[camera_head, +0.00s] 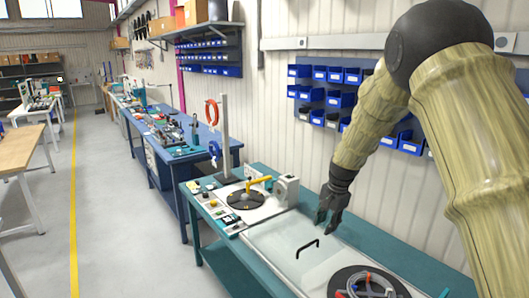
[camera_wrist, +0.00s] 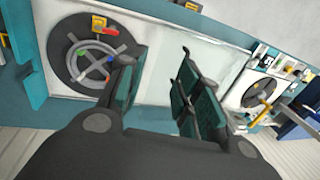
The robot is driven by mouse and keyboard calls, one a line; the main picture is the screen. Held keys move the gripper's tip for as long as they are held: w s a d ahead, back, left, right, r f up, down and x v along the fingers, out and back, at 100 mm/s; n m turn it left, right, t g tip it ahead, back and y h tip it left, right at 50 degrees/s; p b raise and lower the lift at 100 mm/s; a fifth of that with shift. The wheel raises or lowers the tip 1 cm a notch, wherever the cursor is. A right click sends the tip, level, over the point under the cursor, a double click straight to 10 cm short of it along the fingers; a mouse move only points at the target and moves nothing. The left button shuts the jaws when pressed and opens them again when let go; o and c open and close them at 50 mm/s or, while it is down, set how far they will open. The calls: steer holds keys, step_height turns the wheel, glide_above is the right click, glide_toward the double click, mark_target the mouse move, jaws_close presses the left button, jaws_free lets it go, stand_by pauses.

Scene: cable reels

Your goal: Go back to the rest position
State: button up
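My gripper (camera_head: 331,217) hangs from my arm above the teal workbench (camera_head: 262,277), over the pale panel with a black handle (camera_head: 308,247). In the wrist view my gripper (camera_wrist: 158,88) has its two dark teal fingers spread apart with nothing between them. A black reel with a grey cable coil (camera_head: 366,284) lies at the near end of the bench; it also shows at the left of the wrist view (camera_wrist: 88,62). A second black reel (camera_head: 246,198) with a yellow crank (camera_head: 259,184) lies farther along the bench, left of my gripper.
Small parts (camera_head: 222,215) line the bench's left edge. A post with a red cable loop (camera_head: 212,112) stands behind the far reel. Blue bins (camera_head: 340,99) hang on the wall beside my arm. A blue table (camera_head: 178,139) stands beyond. The grey floor aisle (camera_head: 115,200) is clear.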

steer(key=s+d+f+n+g+h, duration=0.1)
steer(key=s+d+f+n, duration=0.1)
steer(key=s+f, duration=1.05)
steer(key=s+d+f+n+h, duration=0.1)
steer(key=s+d+f+n, duration=0.1)
steer(key=s+f, duration=1.05)
steer(key=s+a+f+n, duration=0.1)
steer(key=s+f+n, duration=0.2)
steer(key=s+f, duration=0.8)
steer(key=s+a+f+n, duration=0.1)
steer(key=s+f+n, duration=0.15)
steer(key=s, duration=1.65)
step_height(320, 180, down, 14)
steer(key=b, duration=1.4)
steer(key=shift+s+n+g+y, duration=0.3)
steer(key=shift+n+g, duration=0.1)
steer(key=shift+n, duration=0.05)
